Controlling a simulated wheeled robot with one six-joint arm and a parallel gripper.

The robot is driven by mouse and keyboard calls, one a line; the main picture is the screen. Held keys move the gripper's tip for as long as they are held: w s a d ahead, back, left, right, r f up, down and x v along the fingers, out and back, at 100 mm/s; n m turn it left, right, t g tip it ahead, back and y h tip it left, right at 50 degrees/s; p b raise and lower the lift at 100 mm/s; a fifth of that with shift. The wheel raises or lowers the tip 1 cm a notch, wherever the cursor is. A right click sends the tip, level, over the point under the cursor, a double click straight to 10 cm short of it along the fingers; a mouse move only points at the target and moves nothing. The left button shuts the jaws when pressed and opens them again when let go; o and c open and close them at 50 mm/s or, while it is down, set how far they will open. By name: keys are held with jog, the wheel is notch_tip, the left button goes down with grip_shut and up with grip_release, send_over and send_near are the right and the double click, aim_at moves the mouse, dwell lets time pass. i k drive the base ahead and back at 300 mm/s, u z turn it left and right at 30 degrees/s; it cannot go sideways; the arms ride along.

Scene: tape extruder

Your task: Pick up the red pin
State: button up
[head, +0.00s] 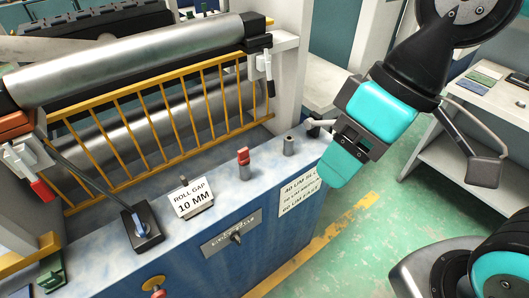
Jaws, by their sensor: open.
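The red pin (243,155) stands upright in a short grey cylindrical holder (245,172) on top of the blue machine ledge, near the middle of the head view. My gripper (333,150) is to the right of the pin, clear of it, above the ledge's right end. Its jaws are open and nothing shows between them. The teal finger covers part of the ledge's end.
An empty-looking grey holder (289,146) stands between the pin and my gripper. A "ROLL GAP 10 MM" sign (192,198) and a black lever box (142,228) sit left of the pin. A yellow guard rail (165,125) fronts the steel rollers behind. Green floor (400,230) lies right.

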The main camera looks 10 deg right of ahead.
aim_at(244, 158)
jog(key=u, duration=1.3)
jog(key=i, duration=0.4)
jog(key=z, duration=1.05)
